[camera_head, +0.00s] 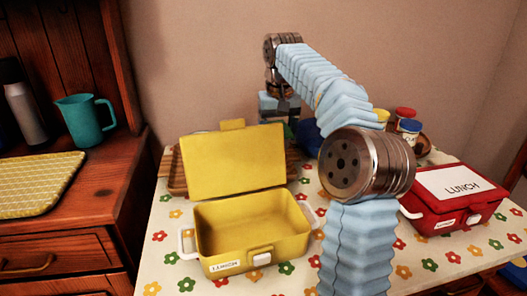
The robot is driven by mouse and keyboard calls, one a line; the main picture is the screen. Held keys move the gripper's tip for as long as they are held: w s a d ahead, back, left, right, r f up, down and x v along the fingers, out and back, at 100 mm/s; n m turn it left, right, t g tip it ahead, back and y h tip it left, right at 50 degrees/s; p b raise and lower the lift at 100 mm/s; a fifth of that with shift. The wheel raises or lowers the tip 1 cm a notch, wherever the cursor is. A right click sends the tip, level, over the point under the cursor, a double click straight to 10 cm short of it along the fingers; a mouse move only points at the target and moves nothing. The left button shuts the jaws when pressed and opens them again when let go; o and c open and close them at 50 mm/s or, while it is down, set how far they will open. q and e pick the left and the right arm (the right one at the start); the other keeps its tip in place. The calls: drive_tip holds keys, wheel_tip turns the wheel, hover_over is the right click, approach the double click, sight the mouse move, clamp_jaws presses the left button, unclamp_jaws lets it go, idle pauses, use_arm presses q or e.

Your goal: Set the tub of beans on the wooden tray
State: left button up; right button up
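A brown slatted wooden tray (174,172) lies at the back left of the table, mostly hidden behind the yellow lunch box's raised lid. My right gripper (279,112) points down at the back of the table, above the tray's right end; its fingertips are hard to make out and I cannot tell whether it holds anything. I cannot pick out the tub of beans for certain. A dark blue item (308,136) shows partly behind my arm, and several lidded jars (406,122) stand right of it. My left gripper is out of view.
An open yellow lunch box (250,228) stands at the front of the flowered table. A closed red lunch box (452,199) is at the right.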

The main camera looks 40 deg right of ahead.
drive_tip(key=w+f, duration=0.1)
drive_tip(key=f, duration=0.1)
drive_tip(key=w+f, duration=0.3)
drive_tip(key=f, duration=0.1)
drive_tip(key=shift+w+d, duration=0.2)
drive_tip(key=shift+w, duration=0.2)
drive_tip(key=shift+w+f, duration=0.15)
drive_tip(key=shift+f, duration=1.5)
drive_tip(key=o, duration=1.1)
drive_tip(key=shift+o, duration=0.2)
drive_tip(key=r, duration=0.7)
drive_tip(key=shift+s+a+r, duration=0.2)
drive_tip(key=shift+s+r, duration=0.15)
drive_tip(key=shift+s, duration=0.05)
